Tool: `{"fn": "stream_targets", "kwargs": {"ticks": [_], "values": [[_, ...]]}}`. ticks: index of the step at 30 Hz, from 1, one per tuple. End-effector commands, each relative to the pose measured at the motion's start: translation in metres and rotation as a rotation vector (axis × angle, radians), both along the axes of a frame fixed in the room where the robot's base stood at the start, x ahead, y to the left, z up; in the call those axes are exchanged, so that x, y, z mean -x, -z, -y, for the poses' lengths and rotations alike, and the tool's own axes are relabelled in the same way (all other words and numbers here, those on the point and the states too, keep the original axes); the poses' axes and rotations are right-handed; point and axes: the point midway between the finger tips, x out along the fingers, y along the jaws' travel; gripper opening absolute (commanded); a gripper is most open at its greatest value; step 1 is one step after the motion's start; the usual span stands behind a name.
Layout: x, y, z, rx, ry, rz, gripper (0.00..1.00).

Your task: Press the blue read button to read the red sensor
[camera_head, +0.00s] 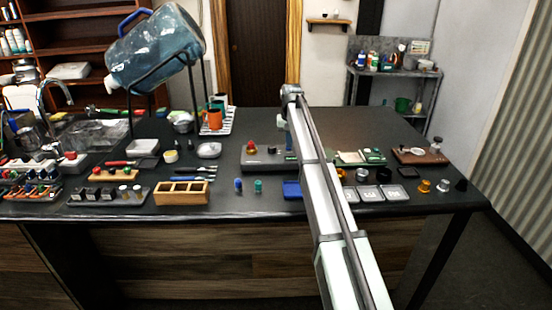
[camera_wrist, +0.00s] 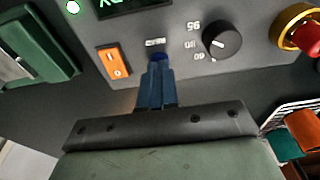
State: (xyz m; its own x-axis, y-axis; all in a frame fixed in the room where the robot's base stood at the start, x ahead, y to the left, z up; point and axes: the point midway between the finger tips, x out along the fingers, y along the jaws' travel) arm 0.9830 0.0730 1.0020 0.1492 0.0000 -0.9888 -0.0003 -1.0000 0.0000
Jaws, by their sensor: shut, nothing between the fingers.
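The blue read button (camera_wrist: 158,56) shows as a small dark blue patch under a small white label on a grey control panel (camera_wrist: 190,76) in the wrist view. My gripper (camera_wrist: 157,66) is shut and empty, its blue fingers together, with the tips right at the button and partly covering it. I cannot tell whether they touch it or whether it is pressed in. In the head view the panel (camera_head: 262,161) lies mid-table, and my gripper (camera_head: 283,122) is above it, mostly hidden by my arm. I cannot pick out the red sensor for sure.
Around the button are an orange switch (camera_wrist: 114,62), a black dial (camera_wrist: 222,39), a red knob on a yellow ring (camera_wrist: 308,36) and a partly visible green-lettered display (camera_wrist: 130,5). A wooden box (camera_head: 182,198) and several small parts crowd the table. The table's back right is clear.

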Motion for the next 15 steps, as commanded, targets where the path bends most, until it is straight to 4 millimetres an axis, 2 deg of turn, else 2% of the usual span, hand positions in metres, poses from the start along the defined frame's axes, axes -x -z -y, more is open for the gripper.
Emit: {"fn": "stream_targets", "kwargs": {"ticks": [15], "values": [[-0.0001, 0.0050, 0.0000, 0.000, 0.000, 0.000, 0.00]]}}
